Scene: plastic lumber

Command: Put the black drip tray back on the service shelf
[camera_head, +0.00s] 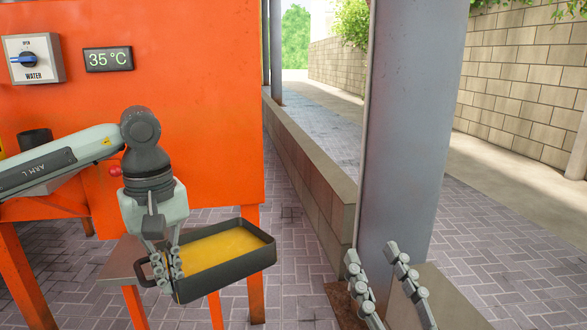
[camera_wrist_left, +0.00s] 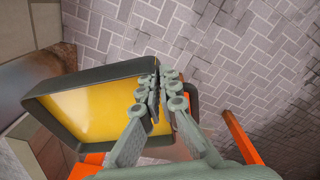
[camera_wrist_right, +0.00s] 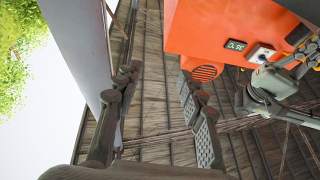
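The black drip tray (camera_head: 230,276) is a rectangular pan with a yellow layer (camera_head: 220,250) inside that looks like liquid. My left gripper (camera_head: 169,284) is shut on the tray's left end wall, with fingers on both sides of it. The left wrist view also shows the tray (camera_wrist_left: 65,78) and the closed fingers (camera_wrist_left: 165,92) on its wall. The tray is about level, in front of the orange machine. A grey-brown shelf top (camera_head: 118,258) on orange legs shows behind and left of it, partly hidden. My right gripper (camera_head: 382,280) is open and empty, near the grey post.
The orange machine (camera_head: 190,110) has a water dial (camera_head: 33,59) and a 35 °C display (camera_head: 108,59). A grey steel post (camera_head: 405,130) stands right of centre. A low wall (camera_head: 310,170) runs behind it. Brick paving between machine and wall is open.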

